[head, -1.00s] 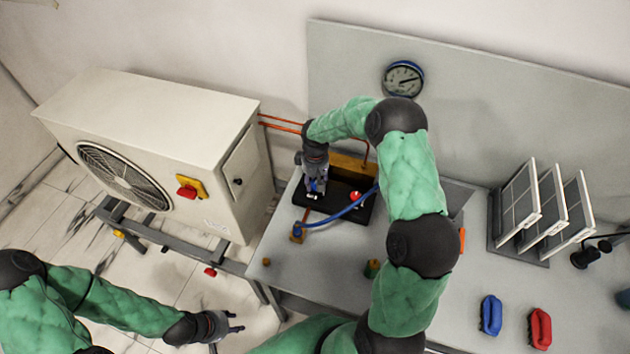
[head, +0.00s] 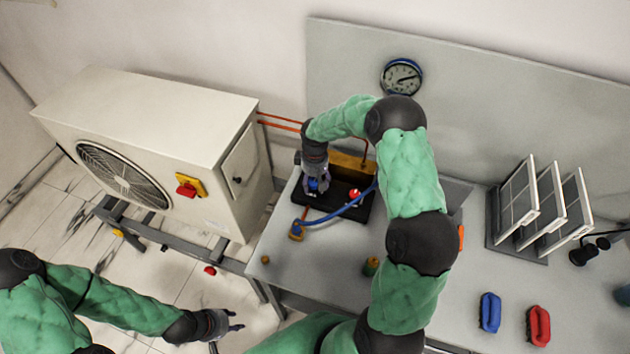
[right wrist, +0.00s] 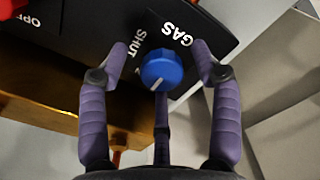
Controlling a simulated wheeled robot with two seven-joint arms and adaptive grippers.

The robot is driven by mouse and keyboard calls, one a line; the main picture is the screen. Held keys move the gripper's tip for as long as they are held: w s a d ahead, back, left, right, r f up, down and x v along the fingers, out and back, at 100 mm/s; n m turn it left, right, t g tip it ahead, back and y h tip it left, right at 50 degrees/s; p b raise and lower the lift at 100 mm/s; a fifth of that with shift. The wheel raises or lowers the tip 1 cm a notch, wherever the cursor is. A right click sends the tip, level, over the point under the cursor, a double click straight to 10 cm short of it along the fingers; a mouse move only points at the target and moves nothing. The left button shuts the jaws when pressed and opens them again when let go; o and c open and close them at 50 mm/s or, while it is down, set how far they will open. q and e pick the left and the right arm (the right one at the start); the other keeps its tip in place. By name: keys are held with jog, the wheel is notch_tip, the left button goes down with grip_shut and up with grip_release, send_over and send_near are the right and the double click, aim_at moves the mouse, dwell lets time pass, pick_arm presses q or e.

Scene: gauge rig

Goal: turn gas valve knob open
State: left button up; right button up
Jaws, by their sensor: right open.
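The blue gas valve knob (right wrist: 162,69) with a white pointer line sits on the black panel (right wrist: 222,28), beside the white words GAS and SHUT, in the right wrist view. My right gripper (right wrist: 160,58) is open, its purple fingers on either side of the knob with gaps between; I cannot tell whether the third finger below touches it. In the head view my right gripper (head: 316,186) is over the left part of the panel and mostly covers the knob. My left gripper (head: 232,322) is empty over the floor at lower left; its fingers look apart.
A red knob (head: 354,194) is right of the gas knob, with a blue hose (head: 340,215) close by. A round gauge (head: 402,76) hangs on the back board. An outdoor unit (head: 150,130) stands left. Blue (head: 490,312) and red (head: 539,325) items lie at right.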

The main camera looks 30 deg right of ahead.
aim_at(315, 183)
jog(key=shift+w+r, duration=0.15)
jog(key=shift+r, duration=0.35)
notch_tip(315, 183, up, 11)
jog(key=shift+r, duration=0.1)
dwell(0.4)
